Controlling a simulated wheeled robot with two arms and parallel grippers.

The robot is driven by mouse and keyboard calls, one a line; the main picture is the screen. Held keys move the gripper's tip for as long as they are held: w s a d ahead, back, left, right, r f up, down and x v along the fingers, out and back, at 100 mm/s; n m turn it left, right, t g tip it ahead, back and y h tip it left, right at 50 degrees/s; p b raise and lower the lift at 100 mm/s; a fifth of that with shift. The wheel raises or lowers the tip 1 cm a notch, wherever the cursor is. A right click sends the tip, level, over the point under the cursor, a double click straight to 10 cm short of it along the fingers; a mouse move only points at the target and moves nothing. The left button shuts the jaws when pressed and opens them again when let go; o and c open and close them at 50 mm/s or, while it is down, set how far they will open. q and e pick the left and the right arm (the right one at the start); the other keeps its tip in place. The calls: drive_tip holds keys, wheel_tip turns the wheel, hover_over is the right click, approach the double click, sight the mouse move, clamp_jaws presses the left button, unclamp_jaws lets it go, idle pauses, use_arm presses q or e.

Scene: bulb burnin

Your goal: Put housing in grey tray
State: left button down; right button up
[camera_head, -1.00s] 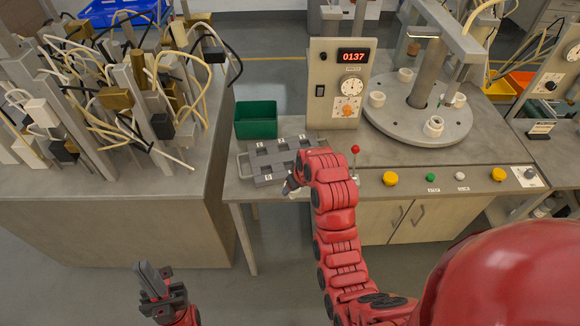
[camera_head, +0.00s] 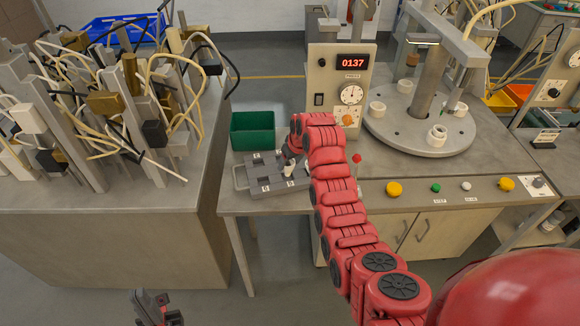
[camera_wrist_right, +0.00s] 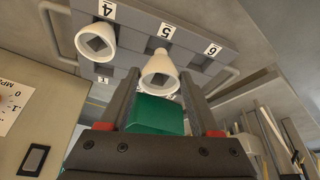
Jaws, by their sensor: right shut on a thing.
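The grey tray (camera_head: 243,178) lies on the bench's left front corner and shows numbered slots. My right gripper (camera_head: 289,165) is over its right part. In the right wrist view, my right gripper (camera_wrist_right: 160,95) is shut on a white cone-shaped housing (camera_wrist_right: 160,73), close to the tray (camera_wrist_right: 205,35) near label 5. I cannot tell whether it touches the tray. A second white housing (camera_wrist_right: 97,42) is at the tray near label 4. My left gripper (camera_head: 150,300) hangs low at the bottom left, away from the bench; its jaw opening is unclear.
A green bin (camera_head: 253,130) stands behind the tray. A panel with a red display (camera_head: 340,85) stands right of the bin, beside a turntable (camera_head: 420,125) holding several white sockets. A rack with many cables (camera_head: 120,110) fills the left bench. A red-topped lever (camera_head: 357,158) is near my right arm.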

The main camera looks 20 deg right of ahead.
sight(291, 166)
drive_tip(key=shift+w+d, duration=0.15)
drive_tip(key=shift+w, duration=0.25)
wheel_tip(291, 166, down, 3)
drive_tip(key=p, duration=0.2)
drive_tip(key=shift+p, duration=0.3)
drive_tip(key=shift+f, duration=0.3)
drive_tip(key=shift+f, duration=0.1)
drive_tip(key=shift+f+b, duration=0.2)
drive_tip(key=shift+b, duration=0.1)
drive_tip(key=o, duration=1.3)
drive_tip(key=shift+r, duration=0.1)
drive_tip(key=shift+r, duration=0.15)
